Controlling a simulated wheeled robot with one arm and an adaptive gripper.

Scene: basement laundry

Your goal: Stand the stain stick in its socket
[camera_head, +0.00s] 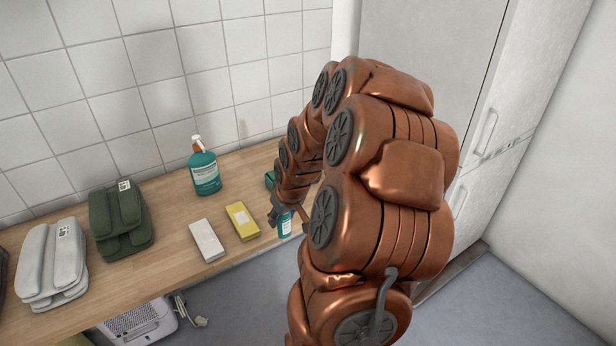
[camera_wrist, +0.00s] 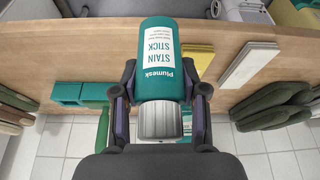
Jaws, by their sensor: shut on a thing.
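The stain stick (camera_wrist: 163,60) is a teal cylinder with a white label and a ribbed grey cap (camera_wrist: 160,120). My gripper (camera_wrist: 160,95) is shut on it, one finger on each side near the cap end. In the head view the stain stick (camera_head: 285,224) shows small at the counter's front edge, partly behind my arm. A teal block (camera_wrist: 82,93) sits on the counter to the left in the wrist view; a sliver of it (camera_head: 269,179) shows beside my arm in the head view. I cannot make out a socket opening in it.
On the wooden counter (camera_head: 165,240) stand a teal spray bottle (camera_head: 204,168), a yellow box (camera_head: 242,222), a white box (camera_head: 207,241), dark green folded towels (camera_head: 120,218) and light grey ones (camera_head: 52,262). A tiled wall backs it. A tall white cabinet (camera_head: 430,45) stands at right.

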